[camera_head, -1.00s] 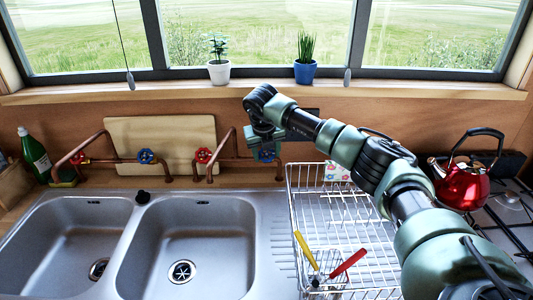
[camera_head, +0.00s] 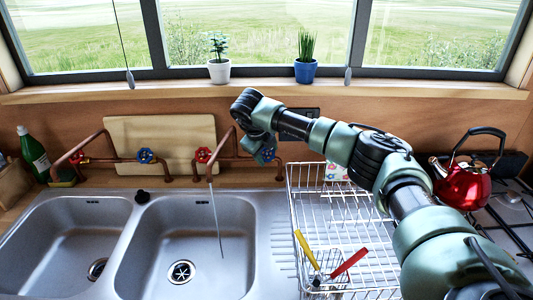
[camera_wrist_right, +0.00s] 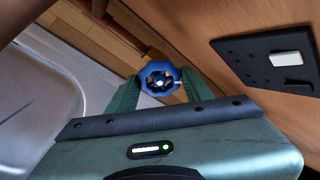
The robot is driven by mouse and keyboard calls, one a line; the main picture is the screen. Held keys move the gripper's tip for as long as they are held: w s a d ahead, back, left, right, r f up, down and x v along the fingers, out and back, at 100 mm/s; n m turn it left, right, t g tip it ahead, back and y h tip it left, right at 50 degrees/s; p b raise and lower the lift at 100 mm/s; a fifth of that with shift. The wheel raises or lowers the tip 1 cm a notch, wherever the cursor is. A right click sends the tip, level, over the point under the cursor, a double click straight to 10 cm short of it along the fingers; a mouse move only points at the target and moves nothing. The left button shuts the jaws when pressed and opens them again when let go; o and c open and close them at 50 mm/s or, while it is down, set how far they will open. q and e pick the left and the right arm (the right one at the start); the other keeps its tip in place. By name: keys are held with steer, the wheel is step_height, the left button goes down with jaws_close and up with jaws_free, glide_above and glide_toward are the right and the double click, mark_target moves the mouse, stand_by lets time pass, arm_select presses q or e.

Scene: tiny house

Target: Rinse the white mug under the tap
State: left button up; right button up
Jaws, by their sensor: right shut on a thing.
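My right gripper (camera_head: 264,150) is at the right-hand tap, shut on its blue valve handle (camera_wrist_right: 160,78). In the right wrist view the handle sits between the two green fingers (camera_wrist_right: 158,92). A thin stream of water (camera_head: 215,220) runs from the copper spout (camera_head: 209,178) into the right sink basin (camera_head: 165,225). No plain white mug is clearly visible. A white piece with a coloured flower pattern (camera_head: 335,171) stands at the back of the dish rack; I cannot tell what it is. My left gripper is out of view.
The wire dish rack (camera_head: 293,215) holds a yellow-handled and a red-handled utensil in a small basket. A second tap with a red handle (camera_head: 78,157) and blue handle (camera_head: 145,156) stands left. A red kettle (camera_head: 462,186) is at right. Both basins are empty of dishes.

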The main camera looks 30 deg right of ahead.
stand_by(0.5)
steer(key=o, duration=1.4)
steer(key=shift+w, duration=0.1)
steer(key=shift+c, duration=0.2)
steer(key=b+v, duration=0.2)
steer(key=v, duration=0.6)
